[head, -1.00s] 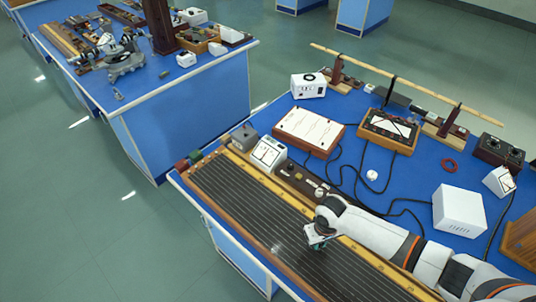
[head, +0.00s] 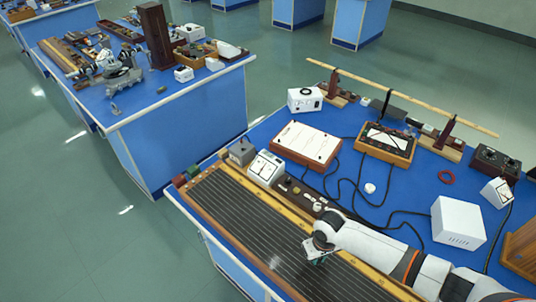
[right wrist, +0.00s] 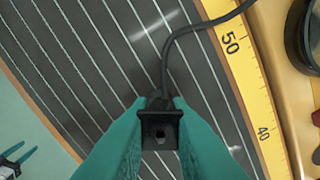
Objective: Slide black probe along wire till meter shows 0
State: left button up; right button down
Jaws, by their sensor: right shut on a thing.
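My right gripper (head: 315,256) is low over the dark wire board (head: 235,215), near its right part. In the right wrist view its teal fingers (right wrist: 160,135) are shut on the black probe (right wrist: 160,128), whose cable runs up and right. Light parallel wires cross the board beside the probe; whether its tip touches one is hidden. A yellow scale (right wrist: 248,75) shows 50 and 40. A white meter (head: 265,168) stands behind the board; its reading is too small to tell. My left gripper (right wrist: 20,157) shows small at the lower left of the wrist view, teal fingers apart, off the board.
A white panel box (head: 305,145), a wood-framed instrument (head: 386,145), a white box (head: 458,222) and another small white meter (head: 497,191) stand behind on the blue bench. Black cables (head: 352,190) lie between them. A second bench (head: 180,130) stands at the back left.

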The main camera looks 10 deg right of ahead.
jog(key=shift+s+d+f, duration=0.1)
jog(key=shift+s+f, duration=0.15)
jog(key=shift+f, duration=0.05)
dwell(0.4)
jog(key=c, duration=1.3)
grip_release()
jog(key=shift+w, duration=0.1)
